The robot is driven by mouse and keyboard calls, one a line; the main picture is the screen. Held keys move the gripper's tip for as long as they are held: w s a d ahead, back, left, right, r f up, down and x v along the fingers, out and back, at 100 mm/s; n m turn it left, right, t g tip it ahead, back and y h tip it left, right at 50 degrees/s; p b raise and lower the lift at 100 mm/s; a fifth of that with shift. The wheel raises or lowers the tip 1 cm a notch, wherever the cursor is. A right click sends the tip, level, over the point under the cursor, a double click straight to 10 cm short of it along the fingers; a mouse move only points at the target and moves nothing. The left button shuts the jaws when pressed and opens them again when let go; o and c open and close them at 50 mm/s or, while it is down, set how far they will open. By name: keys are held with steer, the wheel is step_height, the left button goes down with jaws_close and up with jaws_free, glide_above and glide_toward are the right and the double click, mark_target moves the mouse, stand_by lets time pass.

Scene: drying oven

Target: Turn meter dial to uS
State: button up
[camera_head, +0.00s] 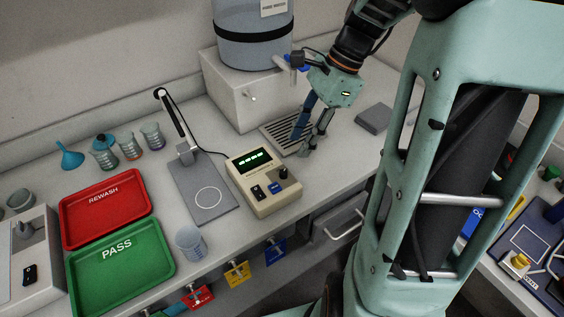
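The meter (262,183) is a beige box on the bench with a lit green display (254,160). Its dark round dial (283,173) sits at the right of its top face, and the dial's setting is too small to read. My gripper (302,144) is above the bench to the right of and behind the meter, pointing down over a slotted drip tray. Its two fingers are apart with nothing visible between them. The gripper is not touching the dial.
A probe stand (203,192) with a cabled arm is left of the meter. A beaker (191,243) stands near the front edge. A red REWASH tray (104,208) and a green PASS tray (122,266) lie left. A water dispenser (250,85) stands behind; a grey block (373,118) lies right.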

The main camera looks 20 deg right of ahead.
mark_target(284, 172)
steer(key=b+x, duration=0.1)
steer(key=x, duration=0.8)
steer(key=shift+f, duration=0.1)
steer(key=shift+c, duration=0.3)
jaws_close()
